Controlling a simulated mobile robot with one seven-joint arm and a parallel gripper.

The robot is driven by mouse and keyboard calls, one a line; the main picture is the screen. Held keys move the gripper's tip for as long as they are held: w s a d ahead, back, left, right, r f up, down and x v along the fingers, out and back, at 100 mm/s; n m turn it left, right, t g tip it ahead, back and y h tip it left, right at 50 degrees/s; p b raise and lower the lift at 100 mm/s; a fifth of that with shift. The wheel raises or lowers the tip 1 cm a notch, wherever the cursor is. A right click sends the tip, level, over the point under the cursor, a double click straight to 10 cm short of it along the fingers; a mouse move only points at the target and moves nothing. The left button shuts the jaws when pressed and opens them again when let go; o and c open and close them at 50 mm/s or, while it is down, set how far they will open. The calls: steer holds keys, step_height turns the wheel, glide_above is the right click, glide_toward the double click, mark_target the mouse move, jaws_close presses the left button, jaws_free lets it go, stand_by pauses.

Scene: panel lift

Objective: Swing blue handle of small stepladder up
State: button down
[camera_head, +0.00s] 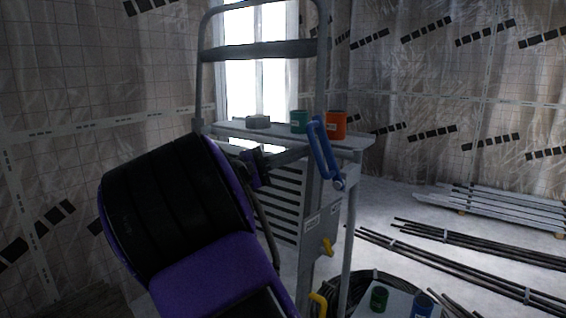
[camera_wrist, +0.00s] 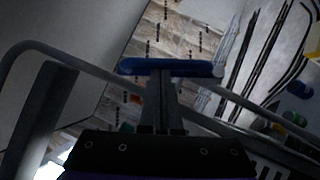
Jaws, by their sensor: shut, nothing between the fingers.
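The small stepladder (camera_head: 311,235) is a grey metal frame with a tall top rail, standing in the middle of the head view. Its blue handle (camera_head: 321,150) is at the right front, just below the top platform, hanging steeply with its lower end to the right. In the wrist view the blue handle (camera_wrist: 170,67) lies across the middle, just past my fingertips. My gripper (camera_head: 308,152) reaches in from the left with its fingers together and empty. The fingertips are at or very close to the handle; I cannot tell whether they touch it. The fingers also show in the wrist view (camera_wrist: 162,82).
The top platform (camera_head: 355,142) bears a grey block (camera_head: 258,122), a green can (camera_head: 299,122) and an orange can (camera_head: 337,125). Dark rods (camera_head: 470,262) and grey lengths (camera_head: 500,208) lie on the floor at right.

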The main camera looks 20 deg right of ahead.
mark_target(314, 147)
steer(key=shift+s+d+r+m+g+y+b, duration=0.25)
steer(key=shift+s+d+m+y, duration=0.2)
steer(key=shift+m, duration=0.3)
steer(key=shift+s+d+r+m+y+b, duration=0.2)
steer(key=shift+s+d+r+m+y, duration=0.2)
steer(key=shift+s+m, duration=0.25)
steer(key=shift+s+d+r+m+g+y+b, duration=0.2)
steer(key=shift+s+d+r+m+y, duration=0.2)
steer(key=shift+m, duration=0.4)
steer(key=shift+a, duration=0.1)
